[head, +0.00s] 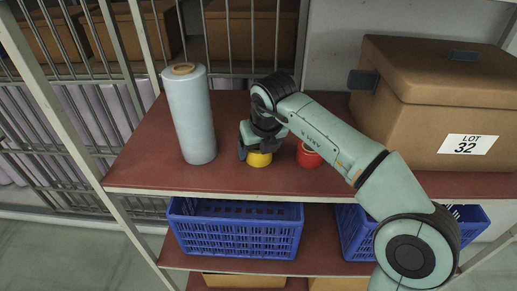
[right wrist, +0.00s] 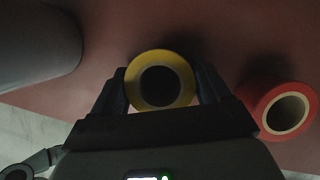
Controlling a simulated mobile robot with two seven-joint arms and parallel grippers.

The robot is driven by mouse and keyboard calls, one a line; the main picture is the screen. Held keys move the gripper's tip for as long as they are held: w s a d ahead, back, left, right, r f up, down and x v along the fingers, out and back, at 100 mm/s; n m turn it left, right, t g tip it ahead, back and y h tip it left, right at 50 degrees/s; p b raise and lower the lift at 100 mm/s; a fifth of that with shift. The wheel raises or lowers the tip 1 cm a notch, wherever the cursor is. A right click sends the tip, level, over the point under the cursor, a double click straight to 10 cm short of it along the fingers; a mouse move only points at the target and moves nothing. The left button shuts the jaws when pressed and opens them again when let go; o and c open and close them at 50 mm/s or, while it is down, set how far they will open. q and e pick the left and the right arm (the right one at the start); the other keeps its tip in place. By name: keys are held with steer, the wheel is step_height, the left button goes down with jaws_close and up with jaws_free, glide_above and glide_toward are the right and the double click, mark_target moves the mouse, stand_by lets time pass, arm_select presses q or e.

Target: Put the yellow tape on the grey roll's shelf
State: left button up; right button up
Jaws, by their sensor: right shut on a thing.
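The yellow tape (head: 259,159) is on the red-brown upper shelf (head: 140,176), near its front edge. In the right wrist view the yellow tape (right wrist: 134,76) sits between the fingers of my right gripper (right wrist: 160,90). My right gripper (head: 257,150) is shut on it from above. The grey roll (head: 190,115) stands upright on the same shelf, to the left of the tape. It shows in part at the upper left of the right wrist view (right wrist: 35,45). I cannot tell whether the tape touches the shelf. My left gripper is not in view.
A red tape roll (head: 308,156) lies just right of the yellow tape. A brown box (head: 430,100) marked LOT 32 fills the shelf's right side. Blue crates (head: 236,232) sit on the shelf below. The shelf's left metal post (head: 55,110) rises near the grey roll.

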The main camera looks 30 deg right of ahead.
steer(key=o, duration=1.1)
steer(key=shift+w, duration=0.2)
steer(key=shift+c, duration=0.2)
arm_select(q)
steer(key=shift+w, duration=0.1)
arm_select(e)
steer(key=shift+s, duration=0.1)
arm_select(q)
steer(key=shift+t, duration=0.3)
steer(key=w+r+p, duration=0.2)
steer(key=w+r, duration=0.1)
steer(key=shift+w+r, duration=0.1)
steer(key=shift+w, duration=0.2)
arm_select(e)
steer(key=v, duration=1.2)
steer(key=shift+r, duration=0.1)
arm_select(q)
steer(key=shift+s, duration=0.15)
